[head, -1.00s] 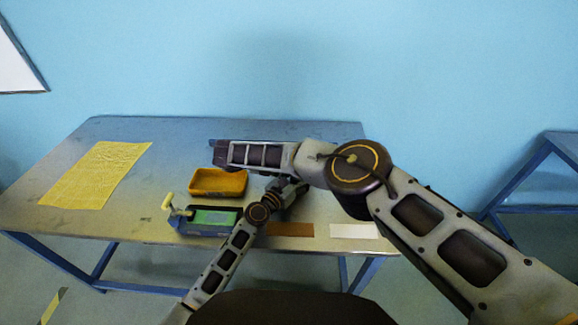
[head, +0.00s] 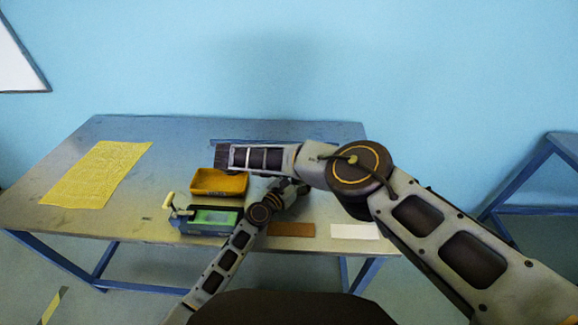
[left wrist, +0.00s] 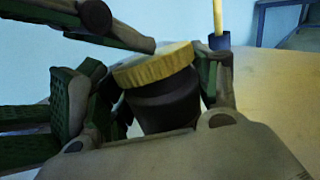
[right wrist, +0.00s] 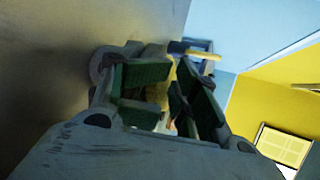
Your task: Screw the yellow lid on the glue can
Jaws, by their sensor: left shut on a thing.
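In the left wrist view the dark glue can (left wrist: 165,103) is held between the fingers of my left gripper (left wrist: 160,100). The yellow lid (left wrist: 155,66) sits on top of the can; how tightly it sits cannot be told. My right gripper comes in from the left there, one finger reaching over the lid's upper edge. In the right wrist view my right gripper (right wrist: 172,95) has its green-padded fingers apart, with part of the yellow lid (right wrist: 167,80) showing between them. In the head view my arms hide the can and lid.
The table (head: 120,215) holds a yellow tray (head: 219,194), a green-topped device (head: 210,217) with a yellow-handled crank, and a yellow sheet (head: 97,174). A brown strip (head: 292,230) and a white strip (head: 354,231) lie near the front edge. The table's left middle is clear.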

